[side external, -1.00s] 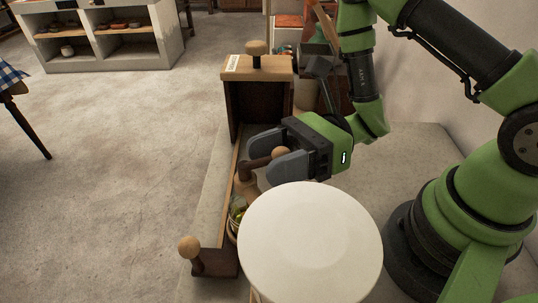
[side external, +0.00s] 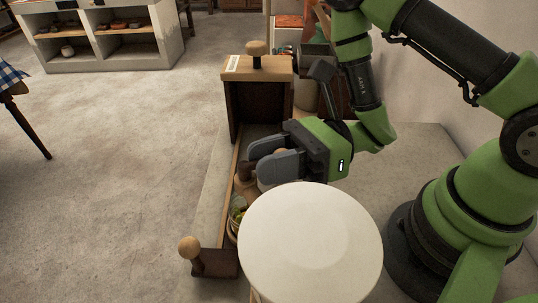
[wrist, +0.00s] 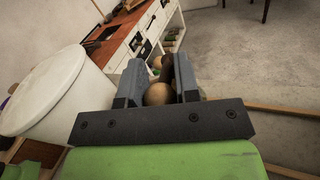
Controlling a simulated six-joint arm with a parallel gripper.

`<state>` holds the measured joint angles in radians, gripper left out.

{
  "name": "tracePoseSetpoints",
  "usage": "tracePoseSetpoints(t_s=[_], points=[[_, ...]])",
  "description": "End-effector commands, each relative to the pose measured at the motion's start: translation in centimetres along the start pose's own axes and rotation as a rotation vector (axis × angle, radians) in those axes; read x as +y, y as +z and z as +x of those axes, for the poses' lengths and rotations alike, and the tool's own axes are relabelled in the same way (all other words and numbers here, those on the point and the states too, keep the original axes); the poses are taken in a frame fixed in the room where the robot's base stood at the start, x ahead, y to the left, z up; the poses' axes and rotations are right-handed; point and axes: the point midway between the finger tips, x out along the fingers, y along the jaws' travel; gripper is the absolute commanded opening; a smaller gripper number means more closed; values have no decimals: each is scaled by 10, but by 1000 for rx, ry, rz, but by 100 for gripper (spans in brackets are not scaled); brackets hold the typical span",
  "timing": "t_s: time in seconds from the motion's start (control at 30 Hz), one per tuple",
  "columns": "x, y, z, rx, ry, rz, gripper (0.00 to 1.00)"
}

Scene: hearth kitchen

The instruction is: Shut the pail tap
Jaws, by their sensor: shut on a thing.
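My gripper (side external: 256,158) reaches in from the right, level and low, with both grey fingers around part of a wooden tap (side external: 247,172). In the wrist view, its round tan knob (wrist: 158,94) sits between the fingers and its dark brown part shows just beyond. The fingers hide much of the tap in the side view, so I cannot tell its exact angle. A large white round-topped vessel (side external: 310,240), possibly the pail, stands in front of my gripper. It also shows at the left of the wrist view (wrist: 50,95).
A wooden box with a knob and label (side external: 257,68) stands behind the tap. A knobbed dark block (side external: 212,262) is at the front left. A jar (side external: 238,210) sits beside the white vessel. Open grey floor lies to the left.

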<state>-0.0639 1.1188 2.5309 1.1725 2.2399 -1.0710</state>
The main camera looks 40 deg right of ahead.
Motion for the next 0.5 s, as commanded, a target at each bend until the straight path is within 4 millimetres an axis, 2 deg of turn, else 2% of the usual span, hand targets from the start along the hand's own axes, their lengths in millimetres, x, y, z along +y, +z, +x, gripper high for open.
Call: tracePoseSetpoints(t_s=[0.03,0.3,0.33,0.4,0.43,0.5], points=[[5,-1,1,2,11,2,6],[5,-1,1,3,9,-1,6],[5,-1,1,3,10,-1,34],[5,-1,1,3,9,-1,50],[5,-1,1,3,8,-1,54],[4,-1,1,2,5,-1,54]])
